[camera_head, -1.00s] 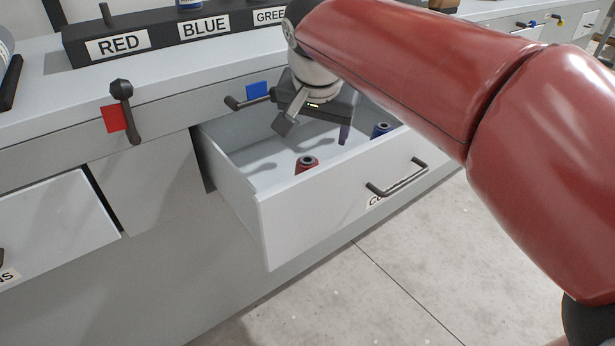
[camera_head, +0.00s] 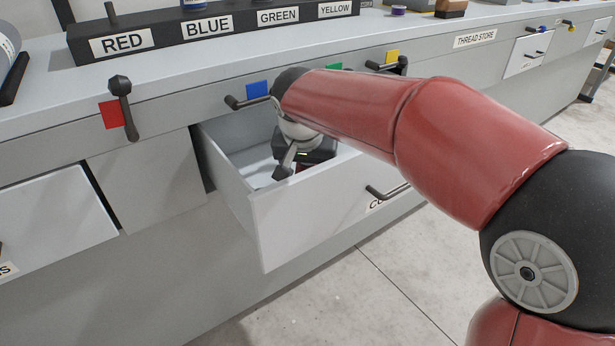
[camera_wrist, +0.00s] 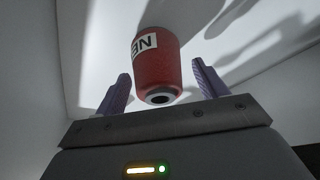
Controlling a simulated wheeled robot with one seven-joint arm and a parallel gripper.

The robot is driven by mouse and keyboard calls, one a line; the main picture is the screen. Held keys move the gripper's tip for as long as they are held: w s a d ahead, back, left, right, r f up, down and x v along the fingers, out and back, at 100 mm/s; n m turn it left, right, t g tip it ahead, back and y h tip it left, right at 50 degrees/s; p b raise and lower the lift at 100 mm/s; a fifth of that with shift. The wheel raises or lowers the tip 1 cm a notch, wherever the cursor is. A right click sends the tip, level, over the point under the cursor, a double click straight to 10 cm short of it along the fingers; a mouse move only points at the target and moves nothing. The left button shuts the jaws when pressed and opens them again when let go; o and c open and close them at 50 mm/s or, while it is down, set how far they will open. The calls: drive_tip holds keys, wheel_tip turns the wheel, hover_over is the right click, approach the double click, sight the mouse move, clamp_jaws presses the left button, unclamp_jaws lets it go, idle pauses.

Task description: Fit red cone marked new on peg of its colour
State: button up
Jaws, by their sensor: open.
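The red cone (camera_wrist: 158,65) shows in the wrist view with a white label, partly cut off, that appears to read NEW, and a dark hole in its near end. My gripper (camera_wrist: 159,78) is open, with one purple finger on each side of the cone and a gap on both sides. In the head view my gripper (camera_head: 299,165) is down inside the open drawer (camera_head: 300,225), and the arm hides most of the cone. The bare red peg (camera_head: 110,13) stands on the black rack (camera_head: 165,38) above the RED label.
The drawer walls stand close around my gripper. A blue cone (camera_head: 193,3) is on the rack above the BLUE label. Handles with coloured tags, such as the red-tagged handle (camera_head: 123,105), jut from the counter front. The counter top (camera_head: 45,98) before the rack is clear.

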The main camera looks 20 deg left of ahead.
drive_tip(key=shift+c, duration=0.3)
drive_tip(key=c, duration=1)
drive_tip(key=shift+r, duration=0.2)
drive_tip(key=shift+c, duration=0.2)
wheel_tip(320, 180, up, 20)
drive_tip(key=p, duration=0.4)
drive_tip(key=shift+f, duration=0.15)
